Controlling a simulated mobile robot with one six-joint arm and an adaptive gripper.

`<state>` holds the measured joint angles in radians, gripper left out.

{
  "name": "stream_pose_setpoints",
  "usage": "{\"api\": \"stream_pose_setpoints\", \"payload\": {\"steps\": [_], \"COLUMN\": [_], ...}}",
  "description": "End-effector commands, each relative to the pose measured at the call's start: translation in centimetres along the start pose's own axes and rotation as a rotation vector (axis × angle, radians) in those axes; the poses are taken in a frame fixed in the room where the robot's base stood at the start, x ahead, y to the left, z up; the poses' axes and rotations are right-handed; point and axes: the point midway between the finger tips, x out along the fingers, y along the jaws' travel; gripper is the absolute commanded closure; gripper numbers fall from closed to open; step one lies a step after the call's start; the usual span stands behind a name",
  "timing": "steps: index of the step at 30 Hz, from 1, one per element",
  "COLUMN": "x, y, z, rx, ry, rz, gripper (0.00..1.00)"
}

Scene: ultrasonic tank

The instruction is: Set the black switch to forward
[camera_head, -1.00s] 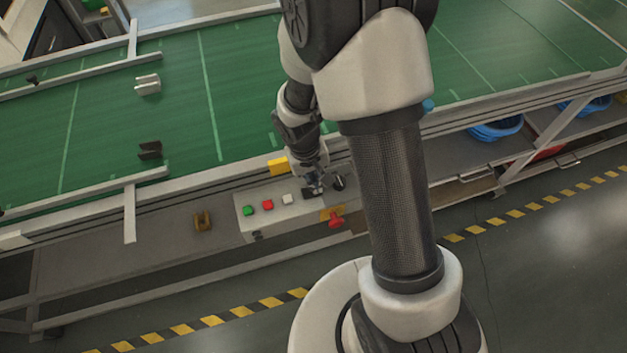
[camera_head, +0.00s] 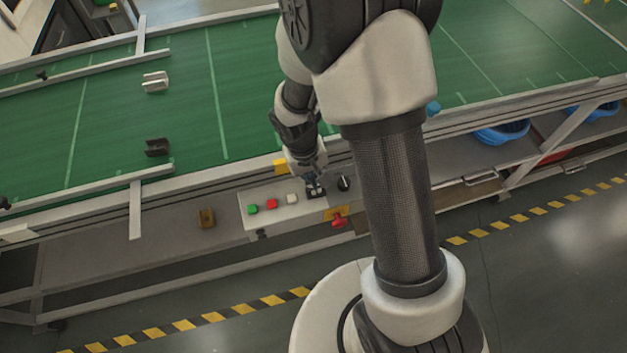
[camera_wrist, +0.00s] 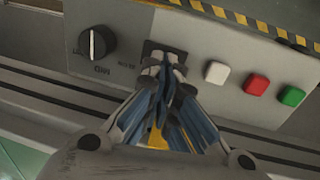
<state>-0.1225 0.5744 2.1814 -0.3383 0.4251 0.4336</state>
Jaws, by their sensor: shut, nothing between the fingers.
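The control panel (camera_head: 250,225) on the conveyor's side carries a small black switch (camera_wrist: 149,47) in a dark square plate, mostly hidden by my fingers in the wrist view. My gripper (camera_wrist: 165,62) is shut and empty, pointing down with its fingertips over this switch. I cannot tell whether they touch it or which way it is set. In the head view my gripper (camera_head: 316,186) is at the same dark plate (camera_head: 317,194). A round black knob (camera_wrist: 97,42) with a white pointer line sits beside it; it also shows in the head view (camera_head: 344,184).
White (camera_head: 292,198), red (camera_head: 271,203) and green (camera_head: 252,209) buttons sit in a row beside the switch. A red emergency-stop knob (camera_head: 339,221) juts from the front. The green conveyor belt (camera_head: 190,110) lies behind, with a yellow block (camera_head: 281,166) near its edge.

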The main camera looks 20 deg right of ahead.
Motion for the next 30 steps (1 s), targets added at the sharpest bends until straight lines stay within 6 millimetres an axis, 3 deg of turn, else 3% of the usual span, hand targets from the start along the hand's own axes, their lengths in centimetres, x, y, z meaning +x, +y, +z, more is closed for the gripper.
{"api": "stream_pose_setpoints", "payload": {"steps": [12, 18, 24, 30], "x": [-8.5, -11.7, -13.0, -13.0], "y": [2.1, 3.0, 3.3, 3.4], "z": [-0.8, -0.8, -0.7, -0.7], "rx": [0.002, 0.002, 0.001, 0.000], "ry": [0.005, 0.004, 0.001, 0.000], "rz": [-0.001, 0.000, 0.000, 0.000], "gripper": [1.00, 1.00, 1.00, 1.00]}}
